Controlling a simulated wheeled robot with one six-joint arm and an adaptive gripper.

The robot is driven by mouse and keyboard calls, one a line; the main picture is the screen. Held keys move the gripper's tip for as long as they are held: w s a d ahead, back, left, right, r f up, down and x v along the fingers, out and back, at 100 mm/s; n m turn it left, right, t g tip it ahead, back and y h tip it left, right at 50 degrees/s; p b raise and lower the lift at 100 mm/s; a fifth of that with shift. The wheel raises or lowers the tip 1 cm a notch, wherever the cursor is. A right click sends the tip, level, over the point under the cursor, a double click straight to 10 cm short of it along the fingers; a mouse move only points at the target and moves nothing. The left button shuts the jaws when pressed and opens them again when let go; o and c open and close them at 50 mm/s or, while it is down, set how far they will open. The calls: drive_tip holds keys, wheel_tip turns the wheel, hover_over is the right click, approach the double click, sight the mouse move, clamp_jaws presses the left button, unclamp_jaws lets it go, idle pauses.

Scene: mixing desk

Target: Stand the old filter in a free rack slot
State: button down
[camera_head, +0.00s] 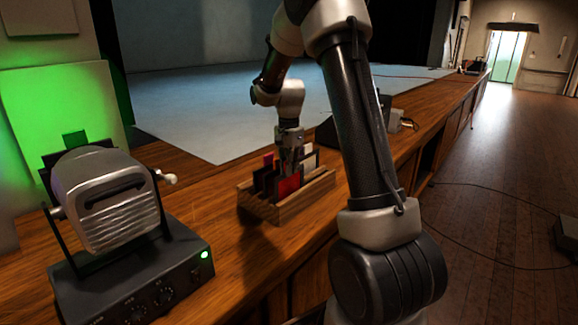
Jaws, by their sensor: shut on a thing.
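A wooden rack (274,213) stands on the desk in the middle of the view and holds several upright dark-framed filters. A red filter (289,186) shows at its front, and a smaller red piece (268,159) shows behind to the left. A pale filter (308,149) stands at the right end. My gripper (289,170) points down over the rack, with its fingers shut on a filter among the others. I cannot tell for sure which filter it holds or whether that filter's lower edge is seated in a slot.
Dark and pale equipment (398,121) sits behind my arm. Bare desk (215,215) lies between lamp and rack.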

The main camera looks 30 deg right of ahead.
drive_tip(key=c, duration=1.5)
unclamp_jaws()
drive_tip(key=shift+f, duration=0.1)
wheel_tip(320, 180, up, 12)
drive_tip(key=shift+r, duration=0.1)
